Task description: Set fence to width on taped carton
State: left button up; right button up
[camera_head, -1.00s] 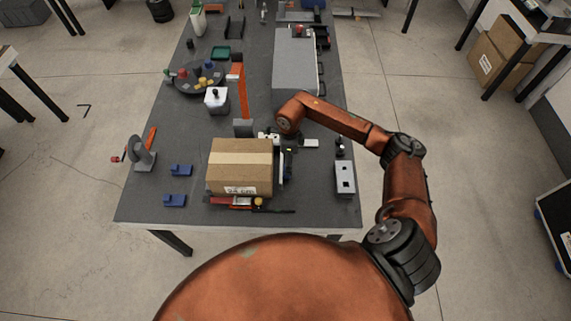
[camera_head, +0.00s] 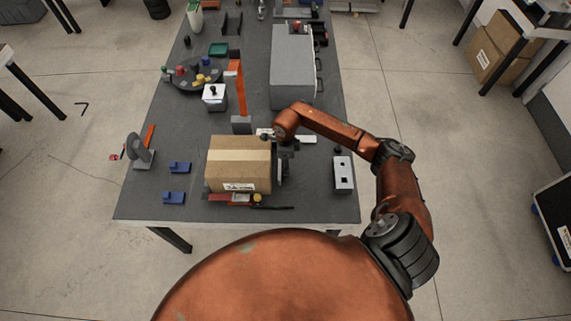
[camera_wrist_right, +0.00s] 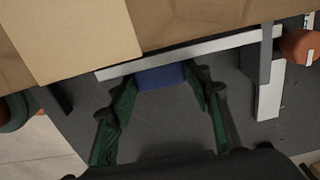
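A brown carton (camera_head: 240,158) with a pale tape strip along its top stands near the front of the bench. A printed label is on its front face. In the right wrist view the carton (camera_wrist_right: 190,22) fills the top, with a long pale metal bar, seemingly the fence (camera_wrist_right: 190,54), close along its side. A blue block (camera_wrist_right: 161,77) sits on the near side of that bar. My right gripper (camera_wrist_right: 160,84) has one green-padded finger on each side of the blue block; I cannot tell whether they press on it. In the head view my right gripper (camera_head: 284,152) is right of the carton. My left gripper is not visible.
A red part with a yellow knob (camera_head: 257,198) lies before the carton. Two blue pieces (camera_head: 174,197) lie left. A grey block with holes (camera_head: 343,174) stands right. An orange upright (camera_head: 240,95) and a white container (camera_head: 214,97) stand behind.

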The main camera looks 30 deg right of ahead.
jog(key=c, duration=0.3)
grip_shut()
jog(key=shift+w+a+b, duration=0.55)
jog(key=shift+a+b, duration=0.1)
jog(key=shift+a, duration=0.15)
jog(key=shift+w+a, duration=0.2)
jog(key=shift+a, duration=0.15)
jog(key=o, duration=0.8)
grip_release()
jog(key=shift+d, duration=0.1)
jog(key=shift+s, duration=0.1)
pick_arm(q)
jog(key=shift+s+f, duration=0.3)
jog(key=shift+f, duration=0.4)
pick_arm(e)
notch_tip(320, 180, up, 12)
